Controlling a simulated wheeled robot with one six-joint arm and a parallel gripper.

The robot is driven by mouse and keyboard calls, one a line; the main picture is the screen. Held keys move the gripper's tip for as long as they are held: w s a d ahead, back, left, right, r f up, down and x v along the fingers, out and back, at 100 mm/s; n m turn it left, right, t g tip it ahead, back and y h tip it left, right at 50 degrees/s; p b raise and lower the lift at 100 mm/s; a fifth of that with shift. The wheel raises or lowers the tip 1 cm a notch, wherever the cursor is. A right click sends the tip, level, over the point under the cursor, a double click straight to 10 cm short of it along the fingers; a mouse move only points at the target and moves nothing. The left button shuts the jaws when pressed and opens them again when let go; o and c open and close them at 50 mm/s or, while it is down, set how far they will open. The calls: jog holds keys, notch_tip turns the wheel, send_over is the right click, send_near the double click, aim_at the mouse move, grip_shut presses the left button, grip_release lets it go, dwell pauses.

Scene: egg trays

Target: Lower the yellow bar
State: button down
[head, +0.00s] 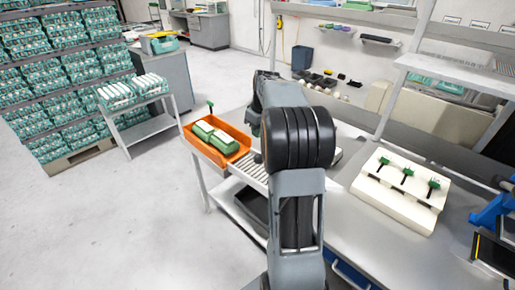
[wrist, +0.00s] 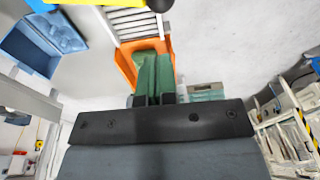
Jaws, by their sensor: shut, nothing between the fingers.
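A yellow bar (wrist: 105,2) shows only in part, at the top edge of the wrist view, beside a dark rounded piece. I cannot make out this bar in the head view. My gripper (wrist: 154,99) is at the lower middle of the wrist view, its two dark fingertips in front of green shapes (wrist: 152,72) over an orange tray. Its fingers are shut and hold nothing. The yellow bar lies beyond the fingertips, apart from them. In the head view my own arm hides the gripper.
An orange tray (head: 238,133) with green cartons (head: 216,137) stands at the end of a roller track (head: 252,168). A cream block (head: 403,222) with green-topped pieces sits on the grey table at right. A blue box (wrist: 35,45) shows in the wrist view. Open floor lies left.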

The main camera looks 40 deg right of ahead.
jog(key=f, duration=0.5)
jog(key=shift+a+f+p, duration=0.2)
jog(key=shift+p, duration=0.15)
jog(key=shift+s+f, duration=0.25)
jog(key=shift+f, duration=0.25)
jog(key=shift+s+f, duration=0.2)
jog(key=shift+f, duration=0.25)
